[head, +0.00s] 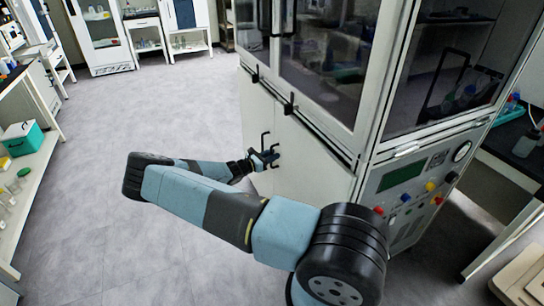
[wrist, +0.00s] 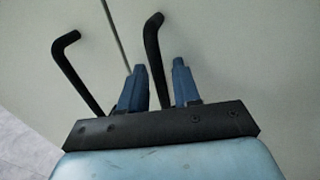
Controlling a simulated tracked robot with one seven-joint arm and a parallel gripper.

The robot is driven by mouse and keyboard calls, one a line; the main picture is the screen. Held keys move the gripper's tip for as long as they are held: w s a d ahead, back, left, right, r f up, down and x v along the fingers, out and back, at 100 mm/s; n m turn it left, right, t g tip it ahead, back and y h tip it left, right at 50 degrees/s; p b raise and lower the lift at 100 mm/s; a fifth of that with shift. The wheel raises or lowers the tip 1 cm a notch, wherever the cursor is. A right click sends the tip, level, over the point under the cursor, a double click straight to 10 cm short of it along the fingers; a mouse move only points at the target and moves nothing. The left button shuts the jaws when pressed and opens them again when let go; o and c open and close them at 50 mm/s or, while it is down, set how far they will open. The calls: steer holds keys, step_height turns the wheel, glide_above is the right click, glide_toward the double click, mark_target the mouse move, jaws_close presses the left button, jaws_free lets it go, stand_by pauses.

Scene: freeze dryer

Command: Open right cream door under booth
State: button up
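The right cream door (head: 308,165) is under the glass booth and looks shut; it also shows in the wrist view (wrist: 250,60). Its black bar handle (wrist: 153,52) stands between the two blue fingers of my gripper (wrist: 157,85). The fingers are apart, with a narrow gap visible between the handle and the right finger. In the head view my gripper (head: 260,160) is at the door handles, small and partly dark against them. The left cream door (head: 256,112) has a second black handle (wrist: 75,70), left of the fingers. A thin seam separates the doors.
The glass booth (head: 325,60) rises above the doors, with a control panel (head: 415,180) on its right side. Grey floor (head: 150,110) is open to the left of the doors. A bench (head: 30,165) with a green box stands at the far left.

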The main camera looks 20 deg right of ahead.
jaws_close()
